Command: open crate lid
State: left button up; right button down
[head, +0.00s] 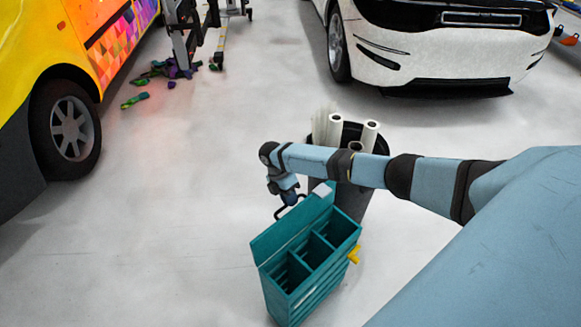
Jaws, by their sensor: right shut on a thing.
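The teal crate (316,296) stands at the lower middle of the head view. Its top is uncovered, and several empty-looking compartments show inside. The crate lid (283,236) is a flat teal panel, raised and tilted along the crate's left side. A yellow piece (354,255) sticks out on the crate's right side. My right gripper (287,208) reaches over from the right and is at the lid's far-left edge, shut on the lid; its dark fingers are small and the exact contact is unclear. My left gripper is not in view.
A black bin (377,146) with white rolls (370,135) stands behind my right arm. A white car (430,50) is at the back, and a yellow van (35,60) at the left. Colourful scraps (172,72) lie by a stand. The grey floor left of the crate is clear.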

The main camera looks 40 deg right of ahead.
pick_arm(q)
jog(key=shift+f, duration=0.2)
pick_arm(e)
jog(key=shift+s+a+f, duration=0.1)
jog(key=shift+s+f, duration=0.2)
jog(key=shift+f, duration=0.1)
jog(key=c, duration=1.2)
grip_release()
jog(key=shift+w, duration=0.1)
pick_arm(q)
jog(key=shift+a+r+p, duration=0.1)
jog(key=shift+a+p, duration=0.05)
jog(key=shift+p, duration=0.25)
pick_arm(e)
jog(key=shift+o, duration=0.2)
jog(key=v, duration=1.4)
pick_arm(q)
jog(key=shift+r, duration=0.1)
pick_arm(e)
jog(key=shift+w+f, duration=0.1)
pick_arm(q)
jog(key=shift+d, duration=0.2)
